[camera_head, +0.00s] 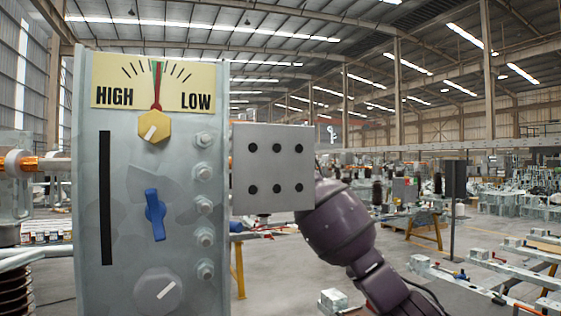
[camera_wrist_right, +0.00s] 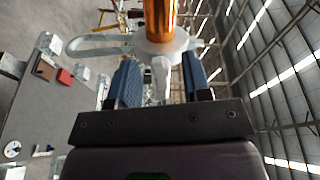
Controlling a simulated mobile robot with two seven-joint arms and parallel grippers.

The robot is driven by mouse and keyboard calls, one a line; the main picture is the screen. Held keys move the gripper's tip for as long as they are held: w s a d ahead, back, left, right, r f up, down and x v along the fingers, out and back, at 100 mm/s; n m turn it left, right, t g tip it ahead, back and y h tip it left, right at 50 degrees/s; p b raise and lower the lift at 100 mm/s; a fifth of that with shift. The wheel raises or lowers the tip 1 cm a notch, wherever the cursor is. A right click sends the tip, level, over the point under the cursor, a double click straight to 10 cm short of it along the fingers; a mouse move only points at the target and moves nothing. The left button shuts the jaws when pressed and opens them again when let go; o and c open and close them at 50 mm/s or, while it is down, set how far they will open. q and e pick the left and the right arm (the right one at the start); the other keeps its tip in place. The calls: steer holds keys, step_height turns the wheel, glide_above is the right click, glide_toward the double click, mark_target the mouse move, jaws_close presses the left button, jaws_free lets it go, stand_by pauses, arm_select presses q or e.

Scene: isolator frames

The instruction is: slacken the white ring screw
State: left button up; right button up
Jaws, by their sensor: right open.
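In the right wrist view, my right gripper (camera_wrist_right: 160,80) is open, with one blue finger on each side of a pale, narrow piece (camera_wrist_right: 160,72). This piece appears to be the white ring screw. It sits below a pale round collar (camera_wrist_right: 165,45) at the end of a copper-coloured cylinder (camera_wrist_right: 160,15). A gap shows between the piece and each finger; contact is not visible. In the head view, my purple right arm reaches up from the lower right, and its fingers are hidden behind a grey plate with dark holes (camera_head: 272,168). My left gripper is not in view.
A grey control panel (camera_head: 117,200) with a HIGH/LOW dial (camera_head: 120,75), blue handle (camera_head: 155,214) and several bolts stands close in front. A pale curved bar (camera_wrist_right: 95,42) lies left of the collar. Open floor (camera_head: 385,262) shows at the right.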

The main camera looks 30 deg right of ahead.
steer(key=shift+w+d, duration=0.1)
steer(key=shift+w, duration=0.15)
jaws_close()
